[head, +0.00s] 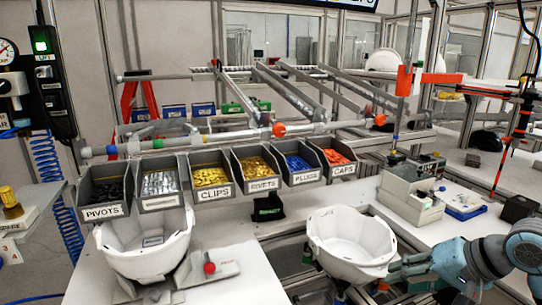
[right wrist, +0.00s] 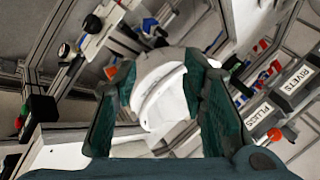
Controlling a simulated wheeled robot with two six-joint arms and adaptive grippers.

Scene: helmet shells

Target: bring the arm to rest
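My right gripper (head: 396,268) comes in from the right in the head view, close beside the right rim of the right white helmet shell (head: 350,240). In the right wrist view my right gripper (right wrist: 162,72) has its two fingers spread wide, with the white shell (right wrist: 165,102) showing in the gap between them. I cannot tell whether a finger touches the shell. Another white helmet shell (head: 146,243) sits open side up at the left of the bench. My left gripper is not in view.
A row of labelled bins, including the clips bin (head: 213,193) and caps bin (head: 340,176), hangs behind the shells. A grey plate with a red knob (head: 209,267) lies between the shells. A beige box (head: 410,197) stands at the right.

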